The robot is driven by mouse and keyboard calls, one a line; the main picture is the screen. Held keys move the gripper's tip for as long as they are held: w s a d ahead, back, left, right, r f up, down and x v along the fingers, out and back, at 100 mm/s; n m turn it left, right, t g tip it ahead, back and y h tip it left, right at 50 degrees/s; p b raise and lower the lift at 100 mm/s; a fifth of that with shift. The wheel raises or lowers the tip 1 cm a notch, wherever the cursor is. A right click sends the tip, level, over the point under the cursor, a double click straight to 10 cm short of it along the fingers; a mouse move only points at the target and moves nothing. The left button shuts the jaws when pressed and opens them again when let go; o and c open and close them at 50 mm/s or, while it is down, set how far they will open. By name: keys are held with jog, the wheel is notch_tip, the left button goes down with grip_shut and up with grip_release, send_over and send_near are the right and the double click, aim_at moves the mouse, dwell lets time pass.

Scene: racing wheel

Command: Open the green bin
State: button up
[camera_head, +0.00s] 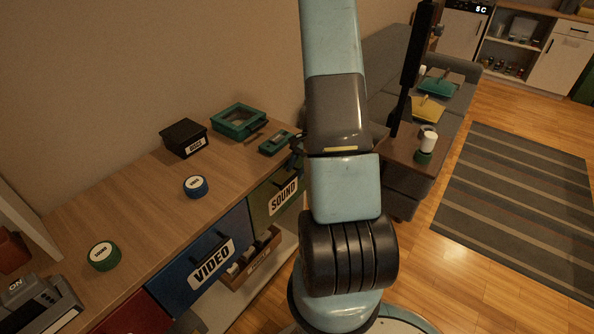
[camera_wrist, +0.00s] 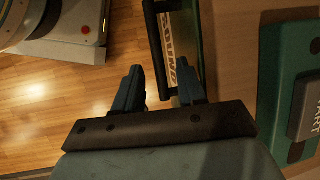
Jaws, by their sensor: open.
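The green bin (camera_head: 262,208) is set in the front of the wooden cabinet and carries a white SOUND label; my arm covers its right part in the head view. In the wrist view its label (camera_wrist: 180,62) and long dark handle (camera_wrist: 155,35) show close up. My gripper (camera_wrist: 160,85) is open and empty. In the wrist view the handle's near end lies between the two fingers, with the right finger over the label side. Whether the fingers touch the handle I cannot tell.
A blue VIDEO bin (camera_head: 203,262) sits left of the green one, with a wooden tray (camera_head: 250,262) jutting out below. Green boxes (camera_head: 238,121), a black box (camera_head: 184,138) and round tins (camera_head: 195,186) stand on the cabinet top. A grey sofa (camera_head: 392,65) is behind; floor at right is clear.

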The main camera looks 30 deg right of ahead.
jog(key=shift+a+f, duration=0.2)
jog(key=shift+f, duration=0.2)
grip_shut()
dwell(0.5)
